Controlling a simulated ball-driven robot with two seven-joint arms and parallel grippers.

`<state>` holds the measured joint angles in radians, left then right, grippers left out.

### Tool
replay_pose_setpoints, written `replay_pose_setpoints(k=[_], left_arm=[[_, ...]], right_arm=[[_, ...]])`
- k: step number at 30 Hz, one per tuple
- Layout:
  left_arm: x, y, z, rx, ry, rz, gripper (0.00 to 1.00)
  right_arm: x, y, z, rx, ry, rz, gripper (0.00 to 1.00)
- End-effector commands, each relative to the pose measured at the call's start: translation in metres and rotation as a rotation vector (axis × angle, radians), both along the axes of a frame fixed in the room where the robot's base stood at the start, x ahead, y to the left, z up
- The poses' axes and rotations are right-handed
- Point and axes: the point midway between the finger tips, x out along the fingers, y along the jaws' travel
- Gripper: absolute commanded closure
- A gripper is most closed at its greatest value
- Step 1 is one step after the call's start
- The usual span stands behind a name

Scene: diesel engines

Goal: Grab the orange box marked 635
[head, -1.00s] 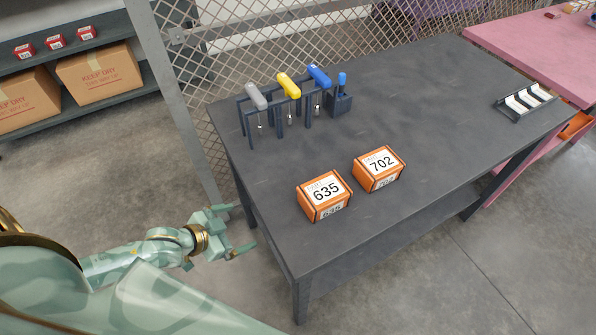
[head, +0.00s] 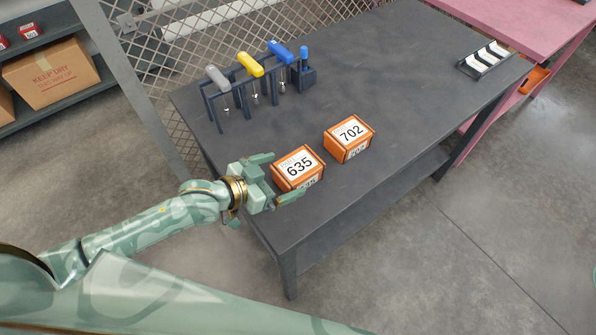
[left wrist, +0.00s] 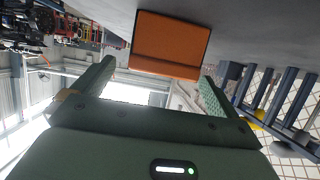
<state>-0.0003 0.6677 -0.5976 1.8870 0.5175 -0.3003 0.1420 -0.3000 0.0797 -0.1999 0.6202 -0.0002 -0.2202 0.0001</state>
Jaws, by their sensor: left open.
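The orange box marked 635 (head: 298,167) sits on the dark table near its left front edge. A second orange box marked 702 (head: 350,138) stands to its right and a little farther back, apart from it. My left gripper (head: 281,178) is open at the left side of the 635 box, one finger toward its far side and one toward its near side. In the left wrist view an orange box (left wrist: 170,45) lies ahead of the open fingers (left wrist: 153,84), its label not visible. I cannot tell whether a finger touches it. My right gripper is not in view.
A rack with grey, yellow (head: 250,65) and blue handled tools stands at the table's back left. A small black tray (head: 486,60) lies at the far right. A mesh fence (head: 150,60) is behind the dark table (head: 400,90), whose middle is clear.

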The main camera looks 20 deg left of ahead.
Motion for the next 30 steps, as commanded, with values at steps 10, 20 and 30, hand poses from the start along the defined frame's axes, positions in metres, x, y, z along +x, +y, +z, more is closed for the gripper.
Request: replay_pose_setpoints(k=[10, 20, 30], left_arm=[[0.035, -0.023, -0.018, 0.0, 0.0, -0.001, 0.02], [0.035, -0.023, -0.017, 0.001, -0.001, -0.001, 0.38], [0.035, -0.023, -0.015, 0.0, -0.004, -0.001, 0.66]], right_arm=[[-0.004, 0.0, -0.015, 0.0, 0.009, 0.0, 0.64], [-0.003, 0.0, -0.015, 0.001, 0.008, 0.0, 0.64], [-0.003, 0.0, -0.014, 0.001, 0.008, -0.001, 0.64]])
